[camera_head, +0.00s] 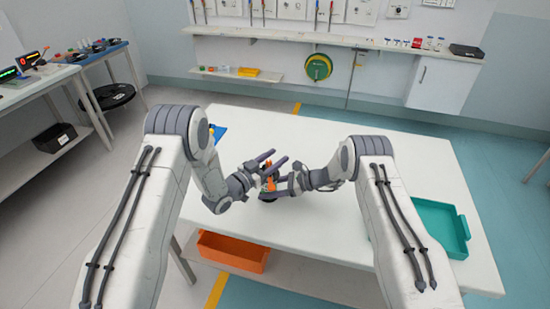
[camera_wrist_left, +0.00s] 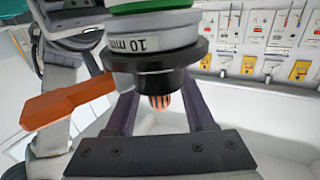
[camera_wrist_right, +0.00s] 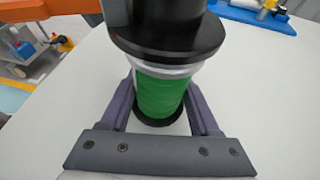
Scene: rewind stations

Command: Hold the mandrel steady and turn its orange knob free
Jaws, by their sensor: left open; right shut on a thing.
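The mandrel stands upright on the white table, with a green body (camera_wrist_right: 160,97), a black flange (camera_wrist_right: 168,35) and a dark base. Its collar, marked 10 mm, shows in the left wrist view (camera_wrist_left: 150,42). The orange knob (camera_head: 270,184) shows partly between my grippers; an orange bar (camera_wrist_left: 70,102) reaches left beside the black hub in the left wrist view. My right gripper (camera_wrist_right: 160,105) is shut around the green body below the flange. My left gripper (camera_wrist_left: 160,110) is open, its fingers at either side near the black hub and a small orange-striped tip. Contact there cannot be told.
A teal tray (camera_head: 440,228) lies at the table's right side. An orange bin (camera_head: 232,252) sits below the table's front edge. A blue item with yellow on it (camera_wrist_right: 255,14) is at the table's far left. The table between is mostly clear.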

